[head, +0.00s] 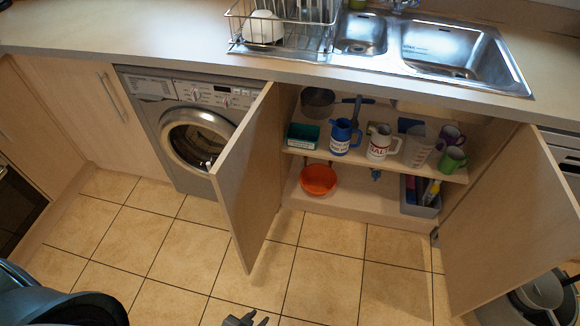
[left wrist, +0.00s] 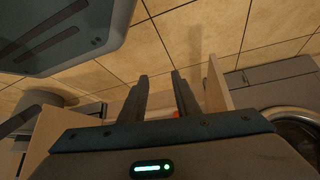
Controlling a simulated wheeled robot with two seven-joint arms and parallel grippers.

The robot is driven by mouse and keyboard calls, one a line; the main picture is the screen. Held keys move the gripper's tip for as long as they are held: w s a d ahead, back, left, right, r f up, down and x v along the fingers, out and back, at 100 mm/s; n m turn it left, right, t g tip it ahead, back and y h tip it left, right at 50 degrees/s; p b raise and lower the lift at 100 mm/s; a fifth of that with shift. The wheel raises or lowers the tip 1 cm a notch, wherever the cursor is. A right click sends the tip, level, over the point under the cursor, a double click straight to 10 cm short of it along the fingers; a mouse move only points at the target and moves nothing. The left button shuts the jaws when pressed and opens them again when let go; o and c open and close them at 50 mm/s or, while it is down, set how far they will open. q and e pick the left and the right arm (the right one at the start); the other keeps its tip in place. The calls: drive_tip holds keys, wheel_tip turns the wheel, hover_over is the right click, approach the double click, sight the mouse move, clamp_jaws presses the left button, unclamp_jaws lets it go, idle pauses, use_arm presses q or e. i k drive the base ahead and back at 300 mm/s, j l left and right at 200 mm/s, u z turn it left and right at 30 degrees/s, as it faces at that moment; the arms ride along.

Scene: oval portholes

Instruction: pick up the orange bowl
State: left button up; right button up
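The orange bowl (head: 318,180) sits upright on the cabinet's bottom shelf, below the blue mug, between the two open doors. A small orange-red patch, likely the bowl (left wrist: 176,114), shows between the finger bases in the left wrist view, mostly hidden. My left gripper (head: 256,319) shows at the bottom edge of the head view, above the floor and well in front of the cabinet. In the left wrist view its two fingers (left wrist: 159,75) are apart with nothing between them.
The left cabinet door (head: 245,175) and right cabinet door (head: 510,215) stand open. Mugs and a green box (head: 303,136) stand on the shelf above the bowl. A grey caddy (head: 420,206) sits right of it. The tiled floor in front is clear.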

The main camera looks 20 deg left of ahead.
sight(318, 179)
drive_tip(key=i+l+u, duration=0.65)
drive_tip(key=l, duration=0.3)
drive_tip(key=i, duration=0.1)
